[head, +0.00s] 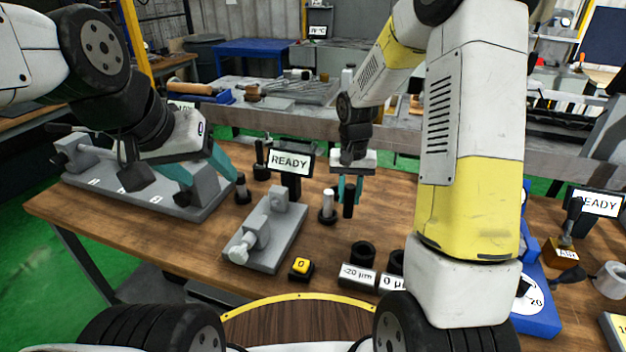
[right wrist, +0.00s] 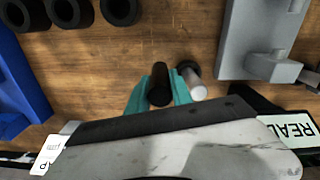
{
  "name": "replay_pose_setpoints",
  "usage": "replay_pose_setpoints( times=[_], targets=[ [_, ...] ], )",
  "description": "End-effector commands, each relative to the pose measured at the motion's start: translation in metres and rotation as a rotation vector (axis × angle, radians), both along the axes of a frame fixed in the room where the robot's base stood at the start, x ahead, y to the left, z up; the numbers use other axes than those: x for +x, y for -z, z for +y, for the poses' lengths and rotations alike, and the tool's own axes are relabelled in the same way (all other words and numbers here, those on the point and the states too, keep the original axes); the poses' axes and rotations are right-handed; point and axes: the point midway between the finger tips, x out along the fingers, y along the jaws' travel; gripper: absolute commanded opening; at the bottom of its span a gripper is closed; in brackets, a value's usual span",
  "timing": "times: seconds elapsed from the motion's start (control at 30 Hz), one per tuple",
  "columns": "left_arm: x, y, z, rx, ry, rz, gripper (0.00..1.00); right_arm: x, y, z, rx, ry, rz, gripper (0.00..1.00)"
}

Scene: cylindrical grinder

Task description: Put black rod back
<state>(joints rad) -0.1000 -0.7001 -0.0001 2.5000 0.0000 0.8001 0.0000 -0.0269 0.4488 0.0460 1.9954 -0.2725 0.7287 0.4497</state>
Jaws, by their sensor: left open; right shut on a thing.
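My right gripper (head: 348,196) is shut on the black rod (head: 348,207) and holds it upright. The rod shows end-on between the teal fingers in the right wrist view (right wrist: 159,83). Just to its left in the head view, a silver rod (head: 328,195) stands in a black base; it also shows in the right wrist view (right wrist: 195,88). I cannot tell whether the black rod's lower end touches the table. My left gripper (head: 208,178) is open and empty, above the right end of the long grey fixture (head: 110,181).
A grey fixture (head: 268,235), a yellow button (head: 301,266) and black rings (head: 362,253) are in front. A blue gauge stand (head: 540,305) is at right.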

Motion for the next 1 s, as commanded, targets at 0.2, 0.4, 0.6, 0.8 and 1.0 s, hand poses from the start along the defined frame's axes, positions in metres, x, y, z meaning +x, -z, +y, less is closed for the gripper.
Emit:
replay_pose_setpoints(
  times=[0.2, 0.4, 0.6, 0.8, 1.0],
  targets=[
    [0.000, 0.000, 0.000, 0.000, 0.000, 0.000, 0.62, 0.038, 0.004, 0.001, 0.001, -0.004, -0.004, 0.00],
    [0.000, 0.000, 0.000, 0.000, 0.000, 0.000, 0.62, 0.090, 0.009, 0.001, 0.002, -0.003, -0.004, 0.00],
    [0.000, 0.000, 0.000, 0.000, 0.000, 0.000, 0.62, 0.136, 0.013, 0.001, 0.001, -0.003, -0.004, 0.00],
    [0.000, 0.000, 0.000, 0.000, 0.000, 0.000, 0.62, 0.157, 0.014, 0.001, 0.001, -0.004, -0.003, 0.00],
    [0.000, 0.000, 0.000, 0.000, 0.000, 0.000, 0.62, 0.159, 0.026, 0.000, 0.001, -0.004, 0.000, 0.00]
  ],
)
